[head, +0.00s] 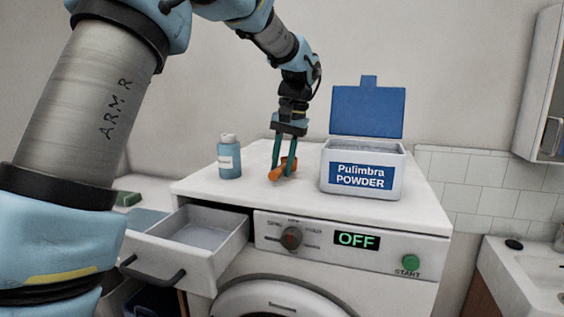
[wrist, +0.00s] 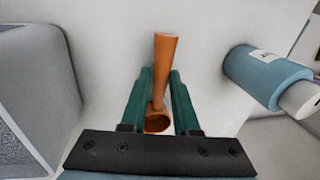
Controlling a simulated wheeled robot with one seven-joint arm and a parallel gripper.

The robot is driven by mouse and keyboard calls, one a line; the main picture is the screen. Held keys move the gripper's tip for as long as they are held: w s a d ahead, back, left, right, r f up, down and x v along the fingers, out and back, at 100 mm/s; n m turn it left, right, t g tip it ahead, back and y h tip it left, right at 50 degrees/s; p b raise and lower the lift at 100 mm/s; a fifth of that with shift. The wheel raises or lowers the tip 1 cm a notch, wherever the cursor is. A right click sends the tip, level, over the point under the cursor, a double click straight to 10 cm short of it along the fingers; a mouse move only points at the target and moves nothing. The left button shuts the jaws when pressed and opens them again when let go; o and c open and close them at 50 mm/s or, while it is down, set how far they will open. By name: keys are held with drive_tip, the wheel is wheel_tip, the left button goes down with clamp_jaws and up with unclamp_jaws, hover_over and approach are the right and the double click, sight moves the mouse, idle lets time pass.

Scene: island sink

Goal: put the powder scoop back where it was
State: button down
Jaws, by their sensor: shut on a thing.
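The orange powder scoop (head: 278,173) is on or just above the top of the washing machine, between the bottle and the powder box. My gripper (head: 284,172) points down over it, with its green fingers on either side. In the wrist view, the scoop (wrist: 164,62) lies between the two fingers (wrist: 160,90), its long handle reaching ahead and its round cup close to the gripper base. The gripper is shut on the scoop. Whether the scoop touches the surface I cannot tell.
The white powder box (head: 363,158) labelled Pulimbra POWDER stands to the right, its blue lid (head: 367,110) raised. A blue bottle (head: 229,160) stands to the left. The washing machine's detergent drawer (head: 200,237) is pulled open. The display reads OFF.

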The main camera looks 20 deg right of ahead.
drive_tip(key=shift+f, duration=0.15)
drive_tip(key=c, duration=0.7)
unclamp_jaws()
drive_tip(key=shift+o, duration=0.2)
wheel_tip(320, 180, up, 12)
drive_tip(key=s+d+b, duration=0.1)
drive_tip(key=shift+s+d+b, duration=0.3)
drive_tip(key=shift+d, duration=0.05)
drive_tip(key=shift+a, duration=0.1)
